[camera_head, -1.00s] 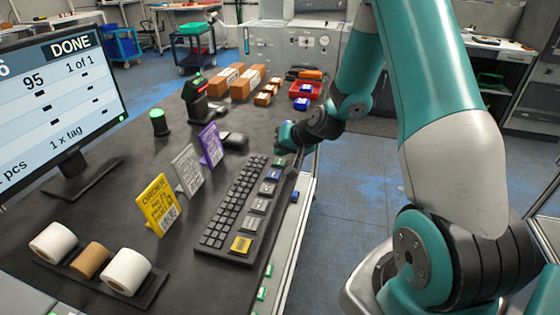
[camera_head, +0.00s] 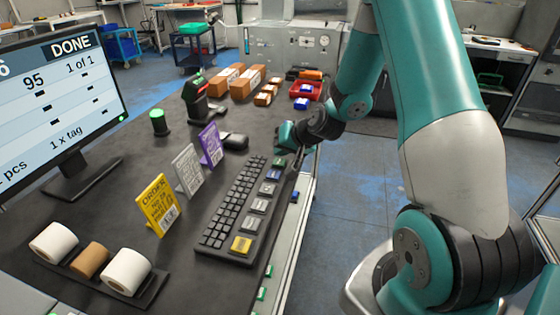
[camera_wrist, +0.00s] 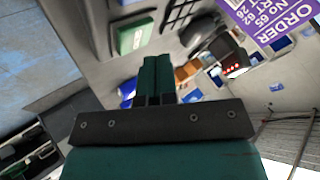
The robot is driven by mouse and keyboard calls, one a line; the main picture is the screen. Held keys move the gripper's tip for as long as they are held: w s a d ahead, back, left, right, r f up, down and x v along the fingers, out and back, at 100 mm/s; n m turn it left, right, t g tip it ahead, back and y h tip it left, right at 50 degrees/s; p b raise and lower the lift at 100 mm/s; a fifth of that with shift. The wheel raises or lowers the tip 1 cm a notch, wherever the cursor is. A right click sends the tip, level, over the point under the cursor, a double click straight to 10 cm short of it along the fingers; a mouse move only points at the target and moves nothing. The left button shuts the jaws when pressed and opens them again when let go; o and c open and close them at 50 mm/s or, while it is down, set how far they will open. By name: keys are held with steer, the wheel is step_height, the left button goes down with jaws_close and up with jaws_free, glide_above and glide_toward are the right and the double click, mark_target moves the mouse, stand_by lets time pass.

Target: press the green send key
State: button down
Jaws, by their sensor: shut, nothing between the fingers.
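The green send key (camera_head: 279,162) sits at the far end of the column of large keys on the right of the black keyboard (camera_head: 232,205). It also shows in the wrist view (camera_wrist: 134,37) as a green cap with a pale label, just left of and beyond my fingertips. My gripper (camera_head: 297,168) is shut and empty, close to the right side of the key in the head view. In the wrist view its dark green fingers (camera_wrist: 156,62) lie together. I cannot tell whether they touch anything.
The monitor (camera_head: 62,110) reads DONE, 1 of 1. Yellow (camera_head: 158,204), grey (camera_head: 188,170) and purple (camera_head: 210,145) order cards stand left of the keyboard. A scanner (camera_head: 197,98), brown boxes (camera_head: 240,80) and a red tray (camera_head: 306,90) are farther back. The table's right edge is close to my gripper.

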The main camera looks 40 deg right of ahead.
mark_target(282, 161)
steer(key=shift+f, duration=0.1)
steer(key=shift+f+b, duration=0.3)
steer(key=shift+b, duration=0.1)
steer(key=shift+f+b, duration=0.45)
stand_by(0.7)
steer(key=shift+r, duration=0.1)
steer(key=shift+s+r+p, duration=0.1)
steer(key=shift+r+p, duration=0.55)
steer(key=shift+r, duration=0.1)
steer(key=shift+r+p, duration=1.85)
steer(key=shift+r, duration=0.65)
